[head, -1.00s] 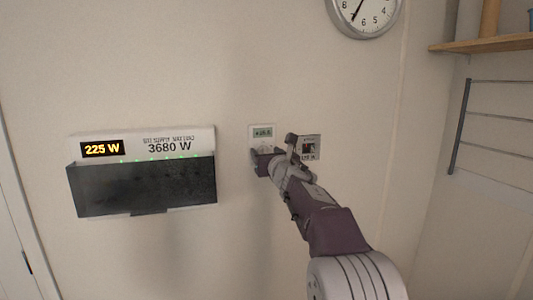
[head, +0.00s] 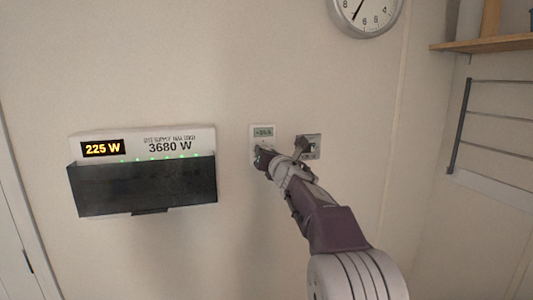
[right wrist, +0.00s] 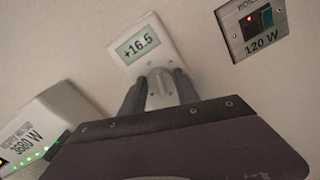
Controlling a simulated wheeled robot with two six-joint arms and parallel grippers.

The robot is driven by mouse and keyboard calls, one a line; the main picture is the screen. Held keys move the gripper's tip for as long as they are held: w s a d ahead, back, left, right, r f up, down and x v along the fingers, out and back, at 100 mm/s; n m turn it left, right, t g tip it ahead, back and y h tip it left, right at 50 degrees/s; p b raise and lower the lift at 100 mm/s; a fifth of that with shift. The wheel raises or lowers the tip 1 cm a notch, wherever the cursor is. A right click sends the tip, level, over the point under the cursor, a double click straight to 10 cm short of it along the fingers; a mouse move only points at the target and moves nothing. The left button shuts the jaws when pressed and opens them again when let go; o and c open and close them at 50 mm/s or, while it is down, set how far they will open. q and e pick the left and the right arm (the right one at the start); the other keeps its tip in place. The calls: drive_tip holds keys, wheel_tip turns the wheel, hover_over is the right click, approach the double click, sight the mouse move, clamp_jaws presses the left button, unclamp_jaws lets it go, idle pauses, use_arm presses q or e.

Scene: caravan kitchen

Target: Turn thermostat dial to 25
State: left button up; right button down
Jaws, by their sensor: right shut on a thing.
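The white thermostat (head: 263,131) is on the wall in the middle of the head view. Its display (right wrist: 140,47) reads +16.5 in the right wrist view, where the thermostat (right wrist: 168,43) looks tilted. The light grey dial (right wrist: 160,80) is below the display. My right gripper (head: 262,157) is at the lower part of the thermostat. Its two dark fingers (right wrist: 160,94) lie on either side of the dial and are shut on it. In the head view the gripper hides the dial. My left gripper is not in view.
A boiler switch plate (right wrist: 258,26) marked 120 W, with a red light, is right of the thermostat. A power panel (head: 180,142) showing 225 W and 3680 W is to the left. A clock (head: 365,12), shelf (head: 487,43) and wire rack (head: 460,125) are further right.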

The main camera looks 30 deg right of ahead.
drive_tip(key=shift+a+f+m+p, duration=0.15)
drive_tip(key=shift+m+p, duration=1.3)
drive_tip(key=shift+m, duration=3.85)
drive_tip(key=shift+d+f+m+p, duration=0.15)
drive_tip(key=shift+m+p, duration=1.3)
drive_tip(key=shift+m, duration=3.85)
drive_tip(key=shift+a+f+m+p, duration=0.15)
drive_tip(key=shift+m+p, duration=1.3)
drive_tip(key=shift+m, duration=3.85)
drive_tip(key=c, duration=0.9)
unclamp_jaws()
